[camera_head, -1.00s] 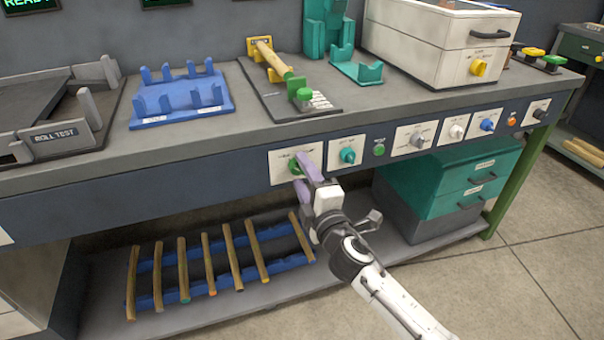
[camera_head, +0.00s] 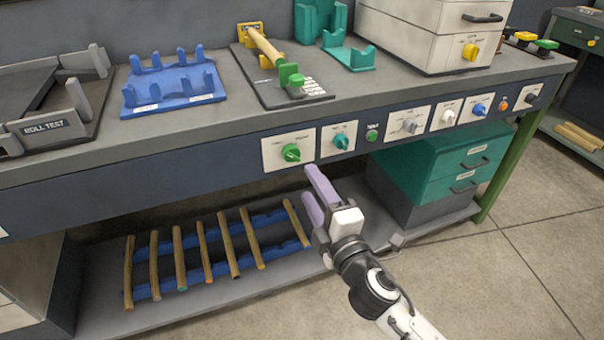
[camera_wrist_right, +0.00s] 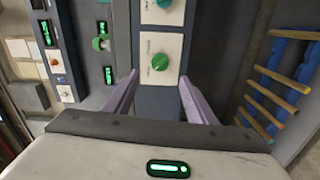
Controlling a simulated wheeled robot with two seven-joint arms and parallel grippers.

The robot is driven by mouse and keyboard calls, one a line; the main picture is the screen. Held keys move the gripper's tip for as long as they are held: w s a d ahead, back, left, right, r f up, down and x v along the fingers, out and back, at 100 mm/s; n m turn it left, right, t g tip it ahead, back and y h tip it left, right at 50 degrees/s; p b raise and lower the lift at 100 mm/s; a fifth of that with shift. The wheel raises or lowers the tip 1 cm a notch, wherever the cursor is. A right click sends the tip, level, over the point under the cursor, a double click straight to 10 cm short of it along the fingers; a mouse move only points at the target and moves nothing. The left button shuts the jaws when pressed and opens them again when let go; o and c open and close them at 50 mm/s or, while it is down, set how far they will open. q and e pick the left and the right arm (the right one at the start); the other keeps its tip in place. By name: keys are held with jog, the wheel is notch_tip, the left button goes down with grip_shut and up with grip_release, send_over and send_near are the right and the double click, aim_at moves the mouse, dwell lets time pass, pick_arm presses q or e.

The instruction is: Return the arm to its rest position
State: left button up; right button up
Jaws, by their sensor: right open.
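My right gripper (camera_head: 316,196) has pale purple fingers. It is open and empty, in front of the bench and below its panel edge in the head view. Its fingers also show in the right wrist view (camera_wrist_right: 157,98), spread apart with nothing between them. The green knob (camera_head: 291,152) on its white plate is ahead of the fingers and clear of them; it also shows in the right wrist view (camera_wrist_right: 160,62). My left gripper is not in view.
The bench front (camera_head: 200,166) carries several knobs and buttons, including a teal knob (camera_head: 341,141). Below, a blue rack (camera_head: 270,218) holds several wooden sticks. A teal drawer unit (camera_head: 450,165) stands right of my arm. Open floor (camera_head: 520,250) lies at the right.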

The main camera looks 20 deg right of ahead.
pick_arm(q)
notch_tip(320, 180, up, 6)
jog(key=p, duration=0.8)
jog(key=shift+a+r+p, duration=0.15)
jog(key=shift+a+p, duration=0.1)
jog(key=shift+p, duration=0.15)
pick_arm(e)
jog(key=s+a+f+m+g+y, duration=0.1)
jog(key=s+f+m+g, duration=0.3)
jog(key=s+f+m, duration=0.3)
jog(key=s+a+f+m+g+y, duration=0.1)
jog(key=s+f+m+g, duration=0.4)
jog(key=s, duration=1.2)
notch_tip(320, 180, down, 5)
jog(key=a+m, duration=0.1)
jog(key=m, duration=0.2)
jog(key=shift+s+a+r, duration=0.2)
jog(key=shift+s, duration=0.1)
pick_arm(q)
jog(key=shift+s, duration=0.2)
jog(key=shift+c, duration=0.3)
pick_arm(e)
jog(key=shift+c, duration=0.2)
